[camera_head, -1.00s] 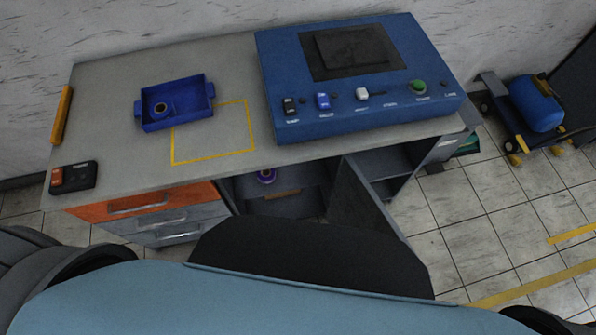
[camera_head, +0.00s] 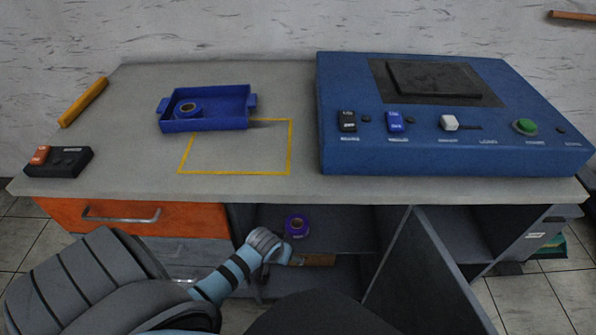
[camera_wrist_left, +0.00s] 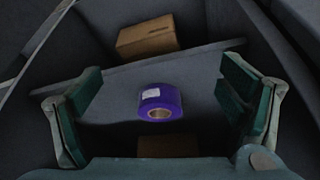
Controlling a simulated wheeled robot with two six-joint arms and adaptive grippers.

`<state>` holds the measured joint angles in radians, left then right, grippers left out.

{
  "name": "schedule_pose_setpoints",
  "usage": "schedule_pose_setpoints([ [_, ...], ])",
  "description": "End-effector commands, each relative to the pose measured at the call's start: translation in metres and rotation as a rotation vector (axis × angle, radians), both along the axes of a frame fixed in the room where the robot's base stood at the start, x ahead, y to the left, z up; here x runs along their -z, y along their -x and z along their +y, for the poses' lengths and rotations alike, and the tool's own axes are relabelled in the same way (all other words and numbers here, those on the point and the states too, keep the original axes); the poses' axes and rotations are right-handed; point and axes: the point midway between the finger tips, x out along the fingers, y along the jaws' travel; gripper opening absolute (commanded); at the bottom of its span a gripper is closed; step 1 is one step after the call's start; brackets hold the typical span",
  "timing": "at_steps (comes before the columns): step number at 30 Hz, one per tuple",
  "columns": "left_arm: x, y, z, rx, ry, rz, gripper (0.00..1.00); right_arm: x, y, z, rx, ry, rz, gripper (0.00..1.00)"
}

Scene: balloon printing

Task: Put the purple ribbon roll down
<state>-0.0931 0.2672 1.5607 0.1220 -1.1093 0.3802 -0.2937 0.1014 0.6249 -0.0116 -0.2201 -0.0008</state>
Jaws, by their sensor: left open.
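The purple ribbon roll (camera_head: 297,226) lies on a shelf in the open cabinet under the table. In the left wrist view the roll (camera_wrist_left: 161,101) lies between the spread green finger pads, apart from both. My left gripper (camera_wrist_left: 160,88) is open and empty. In the head view my left arm reaches from the lower left into the cabinet front, and the fingers are mostly hidden by the wrist. My right gripper is not in view.
A brown box (camera_wrist_left: 147,36) is near the roll. The cabinet door (camera_head: 425,272) stands open on the right.

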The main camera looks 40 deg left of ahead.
Motion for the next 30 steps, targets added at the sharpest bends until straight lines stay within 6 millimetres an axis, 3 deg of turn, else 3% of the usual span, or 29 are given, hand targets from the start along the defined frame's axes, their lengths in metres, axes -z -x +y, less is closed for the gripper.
schedule_pose_setpoints([
  [1,0.004,-0.006,0.001,-0.005,0.001,-0.010,0.90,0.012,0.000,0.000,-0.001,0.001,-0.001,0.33],
  [5,-0.002,-0.029,0.008,-0.008,0.002,-0.014,0.90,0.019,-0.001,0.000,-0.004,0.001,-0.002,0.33],
  [13,-0.001,-0.095,0.032,-0.008,0.002,-0.013,0.90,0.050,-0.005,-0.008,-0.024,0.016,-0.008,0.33],
  [15,-0.001,-0.105,0.036,-0.008,0.003,-0.011,0.90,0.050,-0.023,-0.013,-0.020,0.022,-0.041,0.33],
  [20,-0.003,-0.119,0.041,-0.007,0.002,-0.012,0.90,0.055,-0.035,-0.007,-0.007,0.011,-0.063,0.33],
  [25,0.029,-0.129,0.045,-0.007,0.003,-0.009,0.90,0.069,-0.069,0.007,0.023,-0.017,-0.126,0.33],
  [30,0.044,-0.136,0.047,-0.007,0.002,-0.009,0.90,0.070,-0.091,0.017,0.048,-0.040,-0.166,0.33],
])
